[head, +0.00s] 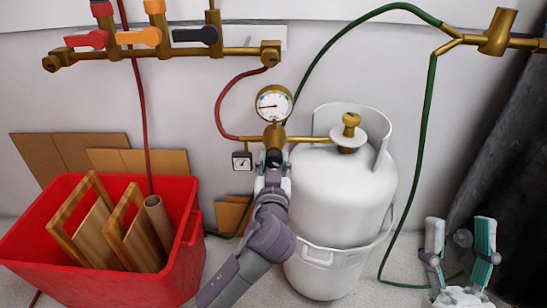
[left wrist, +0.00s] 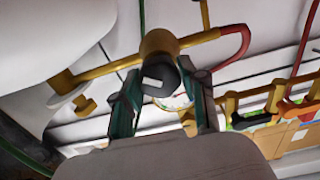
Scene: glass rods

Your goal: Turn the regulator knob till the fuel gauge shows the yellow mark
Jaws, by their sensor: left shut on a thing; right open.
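My left gripper (head: 273,172) is at the black regulator knob (head: 273,157), below the brass regulator body. In the left wrist view the fingers are shut around the knob (left wrist: 161,76), whose face carries a pale mark. A round white gauge (head: 274,103) with coloured marks stands above the regulator; its red needle points about left. A small square gauge (head: 242,161) hangs at lower left of the regulator, with a dark needle too small to read. I cannot tell which is the fuel gauge. My right gripper (head: 459,226) is open and empty at lower right.
A white gas tank (head: 335,205) with a brass valve (head: 350,130) stands right of my left gripper. A red crate (head: 150,270) holding wooden pieces is at left. A manifold with coloured levers (head: 150,52) is above. Red and green hoses (head: 429,110) run around.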

